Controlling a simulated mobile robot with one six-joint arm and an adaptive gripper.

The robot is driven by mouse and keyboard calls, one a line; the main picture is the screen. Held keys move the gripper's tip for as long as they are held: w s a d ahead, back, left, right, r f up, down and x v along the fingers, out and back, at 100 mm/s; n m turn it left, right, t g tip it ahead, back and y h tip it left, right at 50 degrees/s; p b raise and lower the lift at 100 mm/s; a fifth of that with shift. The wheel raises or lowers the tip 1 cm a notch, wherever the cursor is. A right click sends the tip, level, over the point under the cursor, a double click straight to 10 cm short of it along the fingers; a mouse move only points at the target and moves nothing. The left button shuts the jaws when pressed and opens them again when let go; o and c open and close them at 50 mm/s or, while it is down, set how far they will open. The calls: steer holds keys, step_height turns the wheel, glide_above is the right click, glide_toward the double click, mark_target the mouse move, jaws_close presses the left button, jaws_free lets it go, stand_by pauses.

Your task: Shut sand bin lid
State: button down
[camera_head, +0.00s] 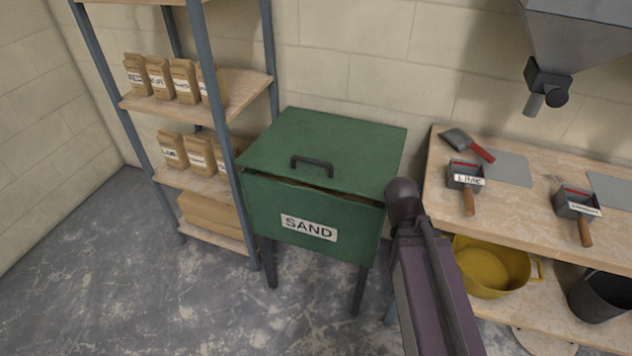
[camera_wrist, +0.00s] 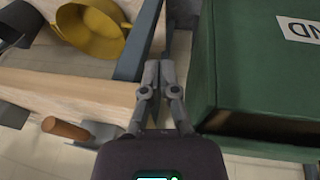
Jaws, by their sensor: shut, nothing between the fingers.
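The green sand bin (camera_head: 265,212) stands on dark legs in the middle of the head view, with a white SAND label on its front. Its green lid (camera_head: 350,150), with a black handle (camera_head: 312,166), lies almost flat. A narrow gap shows under the lid's front edge. In the wrist view the bin (camera_wrist: 255,65) fills the right side, and a dark gap shows below its wall. My gripper (camera_wrist: 158,68) is shut and empty, between the bin and the workbench. Its fingertips are hidden in the head view, where my arm covers the bin's right front corner.
A wooden workbench (camera_head: 515,225) stands close on the right, with scoops and a trowel on top. A yellow tub (camera_head: 490,268) and a dark bucket (camera_head: 600,295) sit on its lower shelf. A shelf rack (camera_head: 245,90) with paper bags stands left. A grey hopper (camera_head: 580,35) hangs above the bench.

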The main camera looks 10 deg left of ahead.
steer(key=s+d+n+g+y, duration=0.1)
steer(key=s+d+g+y, duration=0.1)
steer(key=d, duration=0.5)
steer(key=shift+s+d+f, duration=0.15)
steer(key=shift+s+f, duration=0.25)
steer(key=shift+s, duration=0.25)
